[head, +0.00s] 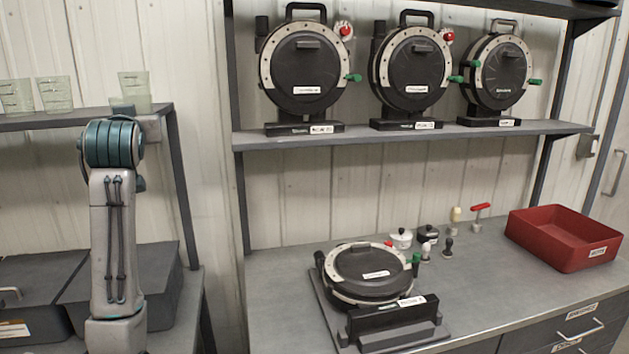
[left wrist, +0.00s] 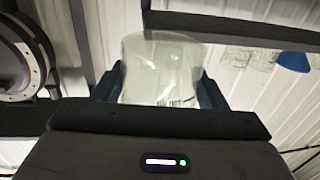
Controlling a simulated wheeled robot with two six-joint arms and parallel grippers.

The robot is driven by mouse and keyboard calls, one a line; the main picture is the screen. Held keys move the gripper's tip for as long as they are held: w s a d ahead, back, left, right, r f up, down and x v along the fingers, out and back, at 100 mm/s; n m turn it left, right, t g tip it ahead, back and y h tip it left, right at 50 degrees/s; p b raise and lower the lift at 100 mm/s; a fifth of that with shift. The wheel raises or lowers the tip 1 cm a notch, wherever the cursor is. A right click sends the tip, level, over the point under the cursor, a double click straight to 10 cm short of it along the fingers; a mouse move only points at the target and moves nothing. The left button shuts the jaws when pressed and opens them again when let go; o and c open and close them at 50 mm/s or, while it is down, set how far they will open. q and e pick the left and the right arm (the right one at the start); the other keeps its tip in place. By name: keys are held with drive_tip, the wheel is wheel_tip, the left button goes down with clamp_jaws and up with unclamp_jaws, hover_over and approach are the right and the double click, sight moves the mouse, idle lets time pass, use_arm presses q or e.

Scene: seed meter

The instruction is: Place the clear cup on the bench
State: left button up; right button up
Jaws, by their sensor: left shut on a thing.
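A clear cup (head: 134,86) shows at the right end of the left shelf, just above my left gripper (head: 124,109). In the left wrist view the clear cup (left wrist: 160,72) sits between the two dark fingers of my left gripper (left wrist: 160,92), which is shut on it. My raised arm hides most of the gripper in the head view. I cannot tell whether the cup touches the shelf. The grey bench (head: 480,295) is at the lower right. My right gripper is not in view.
Other clear cups (head: 55,93) stand on the left shelf (head: 40,122). A black seed meter (head: 365,268) lies on the bench, with several small parts behind it and a red bin (head: 565,240) at right. Three meters stand on the upper shelf (head: 355,136). Bare bench lies between meter and bin.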

use_arm(q)
drive_tip(key=s+d+f+m+h, duration=0.15)
drive_tip(key=d+f, duration=0.25)
drive_tip(key=f, duration=0.6)
drive_tip(key=s+d+f+m+t+h, duration=0.1)
drive_tip(key=s+d+f+h, duration=0.2)
drive_tip(key=f, duration=0.8)
drive_tip(key=s+d+f+m+h, duration=0.1)
drive_tip(key=d+f+m+h, duration=0.1)
drive_tip(key=d+f, duration=0.6)
drive_tip(key=s+f, duration=0.8)
drive_tip(key=s, duration=0.3)
drive_tip(key=s+f, duration=0.8)
drive_tip(key=s, duration=0.2)
drive_tip(key=shift+s+f, duration=0.4)
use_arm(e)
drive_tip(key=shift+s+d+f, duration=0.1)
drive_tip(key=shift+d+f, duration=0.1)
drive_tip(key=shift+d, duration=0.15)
use_arm(q)
drive_tip(key=shift+d, duration=0.15)
